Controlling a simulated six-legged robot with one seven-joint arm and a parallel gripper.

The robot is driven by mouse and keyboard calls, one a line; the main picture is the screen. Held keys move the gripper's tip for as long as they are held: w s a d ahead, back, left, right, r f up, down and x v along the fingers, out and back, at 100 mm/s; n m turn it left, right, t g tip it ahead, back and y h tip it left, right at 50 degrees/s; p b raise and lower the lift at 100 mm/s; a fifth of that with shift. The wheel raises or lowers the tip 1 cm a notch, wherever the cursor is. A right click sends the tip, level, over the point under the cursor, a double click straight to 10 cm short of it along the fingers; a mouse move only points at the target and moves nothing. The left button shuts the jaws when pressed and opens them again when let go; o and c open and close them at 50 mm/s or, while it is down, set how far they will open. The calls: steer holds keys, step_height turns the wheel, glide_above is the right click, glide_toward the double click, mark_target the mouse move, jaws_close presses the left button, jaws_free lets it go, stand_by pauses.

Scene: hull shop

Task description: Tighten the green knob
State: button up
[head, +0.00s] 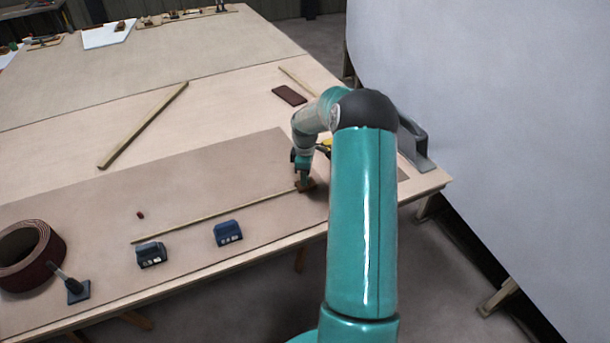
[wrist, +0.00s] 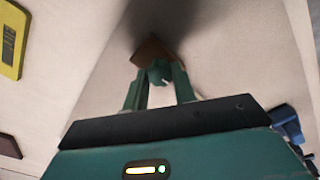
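The green knob (wrist: 160,72) is small and dark, and sits on a brown block (wrist: 152,48) in the wrist view. My gripper (wrist: 159,70) reaches down to it, with one finger on either side of the knob. The fingers stand apart with the knob between their tips; whether they press on it I cannot tell. In the head view my gripper (head: 303,177) is low over the brown block (head: 308,186), near the right end of the workbench. The knob itself is hidden there by the gripper.
A long thin strip (head: 215,215) ends near the block. Two blue-grey boxes (head: 228,233) (head: 151,255), a brown coil (head: 58,258) and a dark stand (head: 78,290) lie to the left. A yellow item (wrist: 12,40) lies nearby. A large pale hull (head: 480,120) rises at right.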

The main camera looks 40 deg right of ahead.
steer(key=shift+c, duration=1)
steer(key=m, duration=1.1)
steer(key=shift+m, duration=0.4)
steer(key=m, duration=1.1)
steer(key=shift+m, duration=0.3)
